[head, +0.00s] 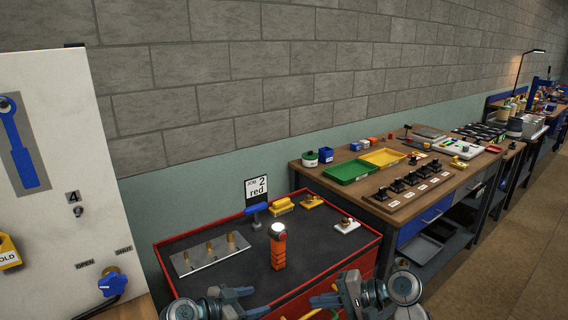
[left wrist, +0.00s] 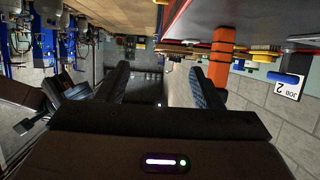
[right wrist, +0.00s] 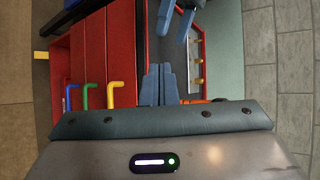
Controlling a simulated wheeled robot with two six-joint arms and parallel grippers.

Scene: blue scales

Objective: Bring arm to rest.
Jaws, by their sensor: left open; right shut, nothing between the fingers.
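My left gripper (head: 250,302) is low in the head view, in front of the red-rimmed cart. In the left wrist view its two fingers (left wrist: 160,85) are spread with nothing between them. My right gripper (head: 322,300) is to its right, also at the cart's near side. In the right wrist view its fingers (right wrist: 158,75) are together and empty, and part of my left gripper shows (right wrist: 183,28) beyond them. Both grippers are apart from the objects on the cart.
An orange torch (head: 278,250) stands upright on the cart (head: 340,262), near both grippers. A metal plate with brass pegs (head: 190,264) lies left of it. Coloured hooked handles (right wrist: 88,95) are at the cart's side. A wooden workbench (head: 320,176) stands behind right.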

